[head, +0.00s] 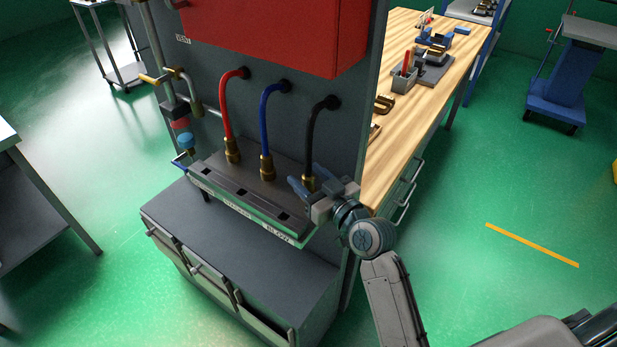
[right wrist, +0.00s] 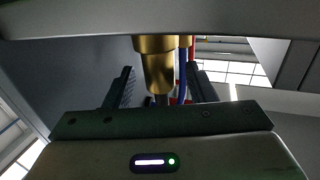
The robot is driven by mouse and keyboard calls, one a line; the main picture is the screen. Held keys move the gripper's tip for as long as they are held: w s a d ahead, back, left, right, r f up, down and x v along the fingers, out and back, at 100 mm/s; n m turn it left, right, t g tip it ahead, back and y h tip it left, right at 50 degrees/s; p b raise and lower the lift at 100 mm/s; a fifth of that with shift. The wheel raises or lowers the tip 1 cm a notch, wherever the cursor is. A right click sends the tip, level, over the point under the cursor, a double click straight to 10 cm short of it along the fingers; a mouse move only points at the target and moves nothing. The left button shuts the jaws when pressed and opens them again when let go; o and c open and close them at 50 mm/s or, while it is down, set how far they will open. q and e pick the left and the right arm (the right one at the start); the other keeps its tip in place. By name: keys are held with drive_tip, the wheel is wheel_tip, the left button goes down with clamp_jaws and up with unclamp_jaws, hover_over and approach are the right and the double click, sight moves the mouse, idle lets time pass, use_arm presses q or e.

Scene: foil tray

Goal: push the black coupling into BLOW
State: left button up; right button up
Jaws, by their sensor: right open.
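The black coupling (head: 310,183) is a brass fitting at the lower end of a black hose (head: 311,130). It stands above the back of the manifold block, behind the label BLOW (head: 279,233) at the block's right end. My right gripper (head: 304,178) is open, with one finger on either side of this coupling. In the right wrist view a brass coupling (right wrist: 158,72) sits between the two spread fingers, and I see gaps beside it. The coupling's lower end is partly hidden by the gripper in the head view. My left gripper is out of view.
The red hose's coupling (head: 233,150) and the blue hose's coupling (head: 266,167) stand to the left in the same row. The block's top has dark square openings. A red box (head: 270,35) hangs above. A wooden workbench (head: 430,95) stands right of the panel.

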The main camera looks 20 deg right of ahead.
use_arm(q)
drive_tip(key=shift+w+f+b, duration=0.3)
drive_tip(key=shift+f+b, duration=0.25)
drive_tip(key=shift+b, duration=0.05)
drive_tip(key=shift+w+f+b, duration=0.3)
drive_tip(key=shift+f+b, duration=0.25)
drive_tip(key=shift+b, duration=0.05)
use_arm(e)
drive_tip(key=v, duration=1)
drive_tip(key=shift+s, duration=0.25)
